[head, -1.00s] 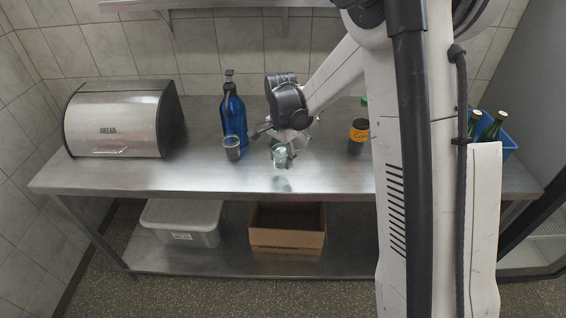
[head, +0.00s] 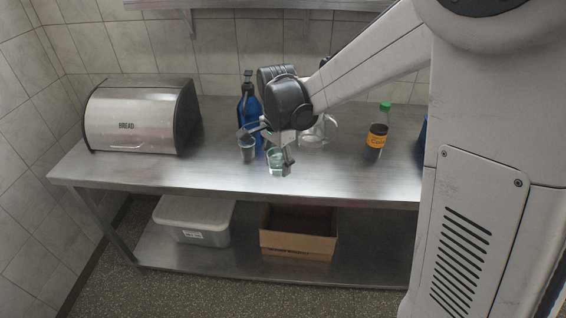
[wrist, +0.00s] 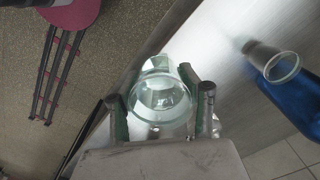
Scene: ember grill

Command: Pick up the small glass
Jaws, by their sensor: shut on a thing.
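The small glass (head: 279,163) is clear with a faint green tint. My gripper (head: 278,158) is shut on it, near the front middle of the steel table (head: 345,183). In the wrist view the round rim of the small glass (wrist: 160,92) sits between the two fingers of my gripper (wrist: 160,98), one on each side. Whether its base is clear of the tabletop is hard to tell.
A grey tumbler (head: 247,151) and a blue bottle (head: 246,100) stand just left of my gripper. A clear glass vessel (head: 314,133) stands behind it, and a dark bottle with an orange label (head: 377,136) to the right. The bread box (head: 140,118) is far left.

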